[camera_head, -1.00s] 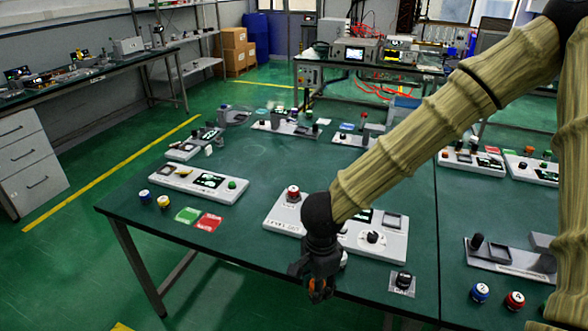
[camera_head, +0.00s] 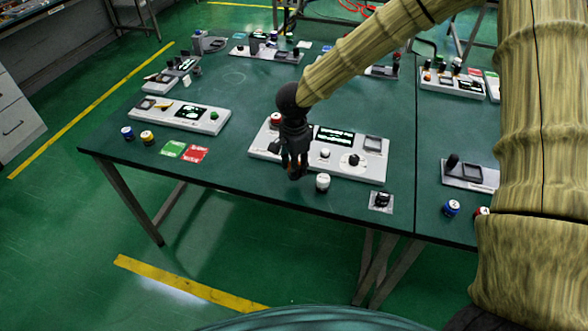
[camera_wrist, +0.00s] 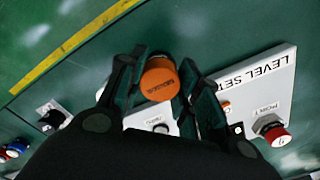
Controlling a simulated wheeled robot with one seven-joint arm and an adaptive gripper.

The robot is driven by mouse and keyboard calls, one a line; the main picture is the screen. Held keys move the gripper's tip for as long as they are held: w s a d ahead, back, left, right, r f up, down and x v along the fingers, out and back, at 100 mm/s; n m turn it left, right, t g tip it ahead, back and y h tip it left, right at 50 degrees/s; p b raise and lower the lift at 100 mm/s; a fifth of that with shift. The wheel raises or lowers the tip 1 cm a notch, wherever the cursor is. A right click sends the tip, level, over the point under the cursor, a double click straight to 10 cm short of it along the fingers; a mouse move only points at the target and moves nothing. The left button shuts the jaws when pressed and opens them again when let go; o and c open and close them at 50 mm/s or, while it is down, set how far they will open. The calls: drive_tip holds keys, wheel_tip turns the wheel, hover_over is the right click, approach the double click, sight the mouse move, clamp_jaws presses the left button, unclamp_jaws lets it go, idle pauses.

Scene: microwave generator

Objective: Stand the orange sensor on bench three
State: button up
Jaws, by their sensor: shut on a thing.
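My gripper (camera_head: 297,172) is shut on the orange sensor (camera_wrist: 158,80), a short round piece with dark lettering on its orange top. In the wrist view the sensor sits between the two dark fingers. In the head view the fingers mostly hide it, and only a small brownish-orange patch shows. The gripper points down in front of the light grey level-set panel (camera_head: 372,172), near the front edge of the green bench (camera_head: 240,178). The height above the bench is hard to tell. No bench number is legible.
A white-topped jar (camera_head: 322,182) stands just right of my gripper. A black knob on a plate (camera_head: 381,201) is further right. Red and green cards (camera_head: 194,154), two small jars (camera_head: 147,137) and another panel (camera_head: 180,115) lie left. Bare bench top lies between.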

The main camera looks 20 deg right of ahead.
drive_tip(key=shift+w+f, duration=0.15)
drive_tip(key=shift+w, duration=0.3)
drive_tip(key=shift+f+p, duration=0.5)
drive_tip(key=shift+f, duration=1.15)
drive_tip(key=shift+d, duration=0.1)
drive_tip(key=o, duration=1.1)
drive_tip(key=shift+f, duration=0.15)
wheel_tip(320, 180, up, 12)
drive_tip(key=shift+r+b, duration=0.15)
drive_tip(key=shift+b, duration=0.45)
